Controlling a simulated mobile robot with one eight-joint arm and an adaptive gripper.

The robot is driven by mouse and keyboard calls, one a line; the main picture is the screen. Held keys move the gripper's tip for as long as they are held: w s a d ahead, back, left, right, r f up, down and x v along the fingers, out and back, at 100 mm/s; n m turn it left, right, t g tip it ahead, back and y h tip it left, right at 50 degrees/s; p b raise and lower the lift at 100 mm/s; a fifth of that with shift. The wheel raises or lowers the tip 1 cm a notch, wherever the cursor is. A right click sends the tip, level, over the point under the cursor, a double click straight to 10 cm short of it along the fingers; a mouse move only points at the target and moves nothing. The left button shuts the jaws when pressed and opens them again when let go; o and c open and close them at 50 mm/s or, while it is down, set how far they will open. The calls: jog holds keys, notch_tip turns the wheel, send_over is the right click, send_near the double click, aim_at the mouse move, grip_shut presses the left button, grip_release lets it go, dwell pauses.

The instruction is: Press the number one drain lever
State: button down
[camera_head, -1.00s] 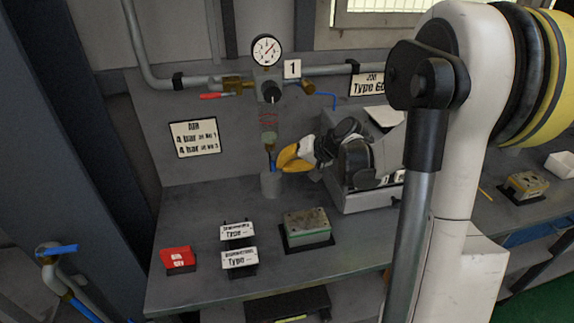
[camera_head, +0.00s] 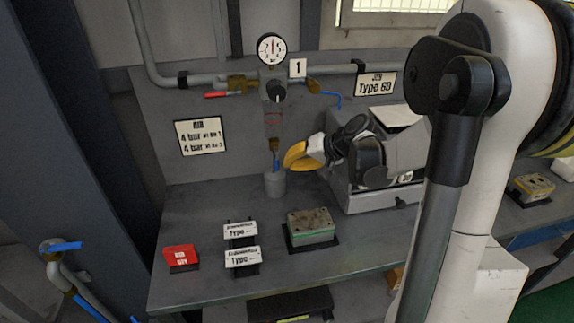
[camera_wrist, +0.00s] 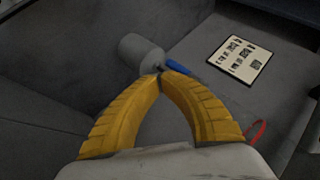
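The blue drain lever (camera_head: 276,161) hangs under the unit marked by the number 1 plate (camera_head: 297,68), just above a grey cup (camera_head: 275,184). My gripper (camera_head: 285,166) is right beside the lever, its yellow fingertips touching or nearly touching it. In the wrist view, my gripper (camera_wrist: 160,72) has its fingertips together with nothing clearly held between them. The blue lever (camera_wrist: 180,69) shows just beyond the tips, partly hidden by them. The cup (camera_wrist: 141,52) is to the upper left. Contact cannot be told for certain.
A pressure gauge (camera_head: 271,48) and black knob (camera_head: 276,91) sit above the lever. A red handle (camera_head: 217,94) and another blue handle (camera_head: 331,94) are on the pipe. A grey box (camera_head: 370,194) stands right of the cup. The bench (camera_head: 190,220) front holds plates and blocks.

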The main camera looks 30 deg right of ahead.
jog(key=v, duration=1)
jog(key=shift+f, duration=0.1)
jog(key=s+a+f+n+g+h, duration=0.1)
jog(key=s+a+n+h, duration=0.3)
jog(key=s+a, duration=1.2)
jog(key=shift+a+f+n+g, duration=0.3)
jog(key=shift+a+f+n, duration=0.15)
jog(key=shift+a+n, duration=0.5)
jog(key=shift+a, duration=0.15)
